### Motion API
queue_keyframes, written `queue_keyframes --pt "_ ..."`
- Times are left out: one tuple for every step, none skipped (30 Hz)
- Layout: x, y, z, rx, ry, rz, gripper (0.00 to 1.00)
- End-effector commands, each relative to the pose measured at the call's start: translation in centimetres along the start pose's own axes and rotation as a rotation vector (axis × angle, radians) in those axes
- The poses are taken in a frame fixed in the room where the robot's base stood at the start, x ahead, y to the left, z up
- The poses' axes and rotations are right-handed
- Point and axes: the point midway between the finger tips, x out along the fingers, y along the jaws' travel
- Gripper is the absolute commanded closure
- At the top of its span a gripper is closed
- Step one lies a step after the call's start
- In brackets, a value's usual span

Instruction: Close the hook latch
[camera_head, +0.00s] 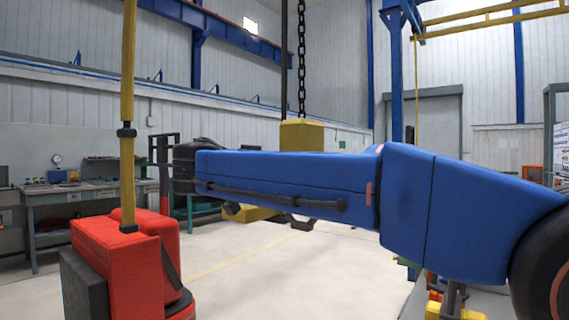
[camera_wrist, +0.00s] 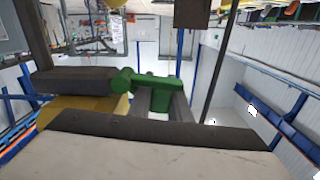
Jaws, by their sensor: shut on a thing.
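In the wrist view a green latch piece (camera_wrist: 152,92), with a rounded pivot end, shows at the middle. My gripper (camera_wrist: 118,103) has one dark finger at the upper left and a wide finger along the bottom. The jaws are shut on the green latch, though the exact contact is partly hidden. A yellow part (camera_wrist: 88,108) shows between the fingers. In the head view a yellow hoist block (camera_head: 301,135) hangs on a dark chain (camera_head: 301,60) behind my blue arm. The arm hides the hook and latch, so whether the latch is closed cannot be told.
A red box-like unit (camera_head: 120,265) with a yellow upright pole (camera_head: 127,100) is at the left. A workbench (camera_head: 75,195) stands by the left wall. A blue post (camera_head: 397,80) rises at the right. Pale floor beneath my arm is open.

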Motion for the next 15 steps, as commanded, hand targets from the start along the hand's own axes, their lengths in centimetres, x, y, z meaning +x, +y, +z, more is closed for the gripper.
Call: queue_keyframes --pt "0.0 -0.1 0.3 -0.041 0.000 0.000 1.00" --pt "0.0 -0.2 0.4 -0.069 0.000 0.000 1.00" --pt "0.0 -0.3 0.6 -0.106 0.000 0.000 1.00" --pt "0.0 -0.3 0.7 -0.135 -0.001 0.000 1.00" --pt "0.0 -0.4 0.8 -0.164 -0.001 0.000 1.00" --pt "0.0 -0.5 1.0 -0.202 -0.001 0.000 1.00" --pt "0.0 -0.5 1.1 -0.231 -0.001 0.000 1.00" --pt "0.0 -0.5 1.2 -0.260 -0.001 0.000 1.00" --pt "0.0 -0.6 1.4 -0.298 -0.001 -0.001 1.00" --pt "0.0 -0.6 1.5 -0.326 -0.001 -0.001 1.00" --pt "0.0 -0.6 1.7 -0.354 -0.001 -0.001 1.00" --pt "0.0 -0.6 1.8 -0.392 -0.001 -0.001 1.00" --pt "0.0 -0.7 2.0 -0.420 -0.001 -0.001 1.00" --pt "0.0 -0.7 2.1 -0.449 -0.001 -0.001 1.00" --pt "0.0 -0.7 2.3 -0.487 -0.001 -0.001 1.00"
